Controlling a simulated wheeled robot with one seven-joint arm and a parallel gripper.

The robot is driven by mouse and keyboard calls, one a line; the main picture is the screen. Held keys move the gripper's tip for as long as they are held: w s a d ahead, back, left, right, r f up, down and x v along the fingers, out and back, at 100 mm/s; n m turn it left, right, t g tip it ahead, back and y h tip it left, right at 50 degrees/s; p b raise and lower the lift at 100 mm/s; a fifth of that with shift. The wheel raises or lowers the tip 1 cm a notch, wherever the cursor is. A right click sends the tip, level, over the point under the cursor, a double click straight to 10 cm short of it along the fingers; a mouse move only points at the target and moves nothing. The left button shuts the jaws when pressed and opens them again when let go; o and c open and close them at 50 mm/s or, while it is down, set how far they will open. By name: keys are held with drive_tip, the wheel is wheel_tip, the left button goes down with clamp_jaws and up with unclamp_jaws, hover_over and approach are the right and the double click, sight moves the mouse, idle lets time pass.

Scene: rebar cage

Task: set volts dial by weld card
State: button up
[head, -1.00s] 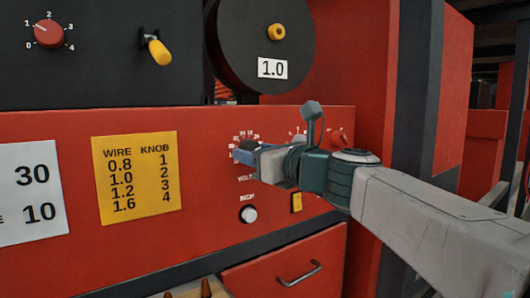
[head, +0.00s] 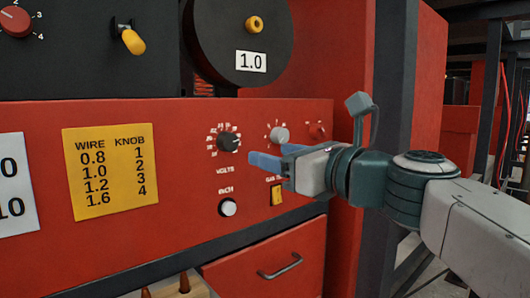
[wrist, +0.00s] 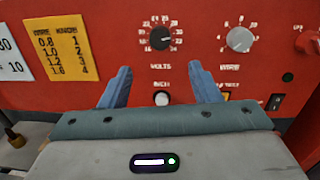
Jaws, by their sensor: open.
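The volts dial (head: 228,142) is a black knob inside a ring of numbers on the red panel, with "VOLTS" printed below. In the wrist view the volts dial (wrist: 161,42) has its white mark pointing right; the exact number is too small to read surely. A white card (head: 12,190), cut off at the left edge, shows part of its figures. A yellow card (head: 110,172) lists wire sizes 0.8 to 1.6 against knob 1 to 4. My gripper (head: 268,158) is open and empty. It is apart from the dial, and its fingers (wrist: 160,70) flank the space below the dial in the wrist view.
A silver knob (head: 279,135) and a small red knob (head: 316,131) sit right of the dial. A white button (head: 228,208) and a yellow switch (head: 277,195) are below. A wire spool (head: 235,40) tagged 1.0 hangs above. A red drawer (head: 265,262) is underneath.

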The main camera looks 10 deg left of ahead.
drive_tip(key=shift+v, duration=1.15)
drive_tip(key=shift+f, duration=0.1)
drive_tip(key=s+d+f+n+g+h+p, duration=0.1)
drive_tip(key=d+f+n+g+h, duration=0.15)
drive_tip(key=f+n, duration=0.55)
drive_tip(key=s+d+f+n+g+h+p, duration=0.1)
drive_tip(key=d+f+n+h, duration=0.25)
drive_tip(key=f, duration=0.85)
drive_tip(key=s+d+f+n+g+h, duration=0.2)
drive_tip(key=s+d+f+n+h, duration=0.2)
drive_tip(key=d+f+n, duration=0.2)
drive_tip(key=s+d+f+n+g+h+p, duration=0.1)
drive_tip(key=s+d+f+n+h, duration=0.3)
drive_tip(key=f, duration=0.5)
drive_tip(key=d+n+g, duration=0.1)
drive_tip(key=d+n, duration=0.1)
drive_tip(key=n, duration=0.1)
drive_tip(key=shift+s+d+f+g+h, duration=0.3)
drive_tip(key=shift+s+d+g, duration=0.05)
drive_tip(key=shift+s, duration=0.05)
